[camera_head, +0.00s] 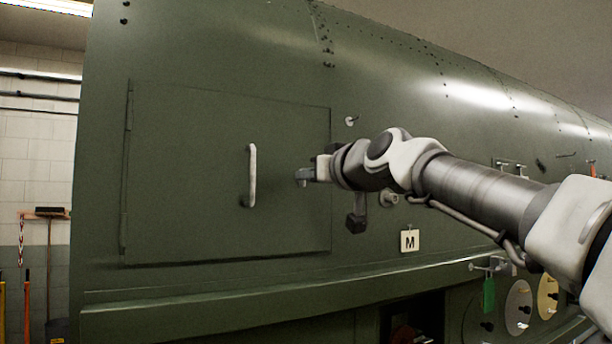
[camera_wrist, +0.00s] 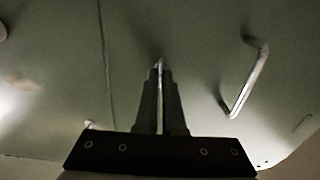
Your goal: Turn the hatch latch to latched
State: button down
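The green hatch (camera_head: 190,175) is a flat panel, closed flush in the fuselage side, with a pale upright handle (camera_head: 251,175). The handle also shows at the right of the wrist view (camera_wrist: 248,80). My gripper (camera_head: 304,177) is at the hatch's right part, between the handle and the right seam. In the wrist view its dark fingers (camera_wrist: 160,90) are close together on a thin pale bar (camera_wrist: 160,62), which seems to be the latch lever. Most of the bar is hidden between the fingers, so its turn angle is hard to tell.
A small peg (camera_head: 351,120) sticks out just right of the hatch's upper corner. A ledge (camera_head: 200,310) runs beneath the hatch. A broom (camera_head: 48,250) stands at the far left wall.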

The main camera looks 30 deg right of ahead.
jog(key=shift+m, duration=0.3)
jog(key=shift+d+f+m+p, duration=0.1)
jog(key=shift+m+p, duration=0.1)
jog(key=shift+m, duration=4.15)
jog(key=shift+d+f+m+p, duration=0.1)
jog(key=shift+m+p, duration=0.05)
jog(key=shift+m, duration=4.2)
jog(key=c, duration=1)
grip_release()
jog(key=shift+s, duration=0.15)
